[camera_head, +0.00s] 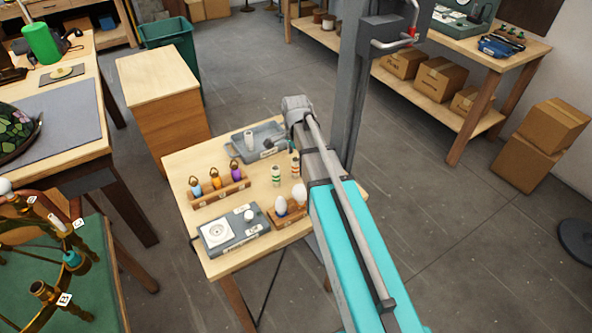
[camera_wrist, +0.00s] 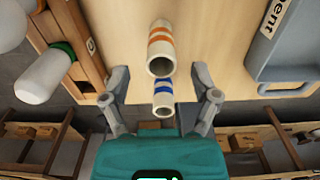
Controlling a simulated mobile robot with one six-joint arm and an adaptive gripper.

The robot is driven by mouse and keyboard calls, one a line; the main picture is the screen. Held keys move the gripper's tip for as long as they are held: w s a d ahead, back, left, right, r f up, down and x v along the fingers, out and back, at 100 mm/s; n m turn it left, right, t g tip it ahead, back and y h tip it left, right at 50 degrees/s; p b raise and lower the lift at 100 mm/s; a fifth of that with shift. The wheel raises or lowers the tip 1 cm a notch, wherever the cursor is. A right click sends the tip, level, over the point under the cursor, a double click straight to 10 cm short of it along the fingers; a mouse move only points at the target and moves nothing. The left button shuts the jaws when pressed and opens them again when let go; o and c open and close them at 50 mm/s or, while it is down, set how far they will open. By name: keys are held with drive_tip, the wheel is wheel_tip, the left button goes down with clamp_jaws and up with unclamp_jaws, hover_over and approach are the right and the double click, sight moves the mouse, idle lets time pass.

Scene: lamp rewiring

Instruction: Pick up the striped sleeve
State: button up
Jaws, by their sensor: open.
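My gripper (camera_wrist: 160,80) is open. Its two fingers are on either side of the blue-banded sleeve, with gaps on both sides. The orange-banded sleeve is just past the fingertips. In the head view, white striped sleeves stand on the small table, one at its middle (camera_head: 276,175) and one close by my arm (camera_head: 295,167). My gripper is mostly hidden there by the arm.
A grey tray (camera_head: 250,142) lies behind, a grey box (camera_head: 215,234) in front. White bulbs (camera_head: 281,206) sit in a wooden holder beside my arm. A wooden cabinet (camera_head: 165,100) stands behind left.

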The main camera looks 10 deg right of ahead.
sight(295, 164)
drive_tip(key=shift+f+b, duration=1.6)
drive_tip(key=shift+f, duration=0.35)
drive_tip(key=c, duration=0.9)
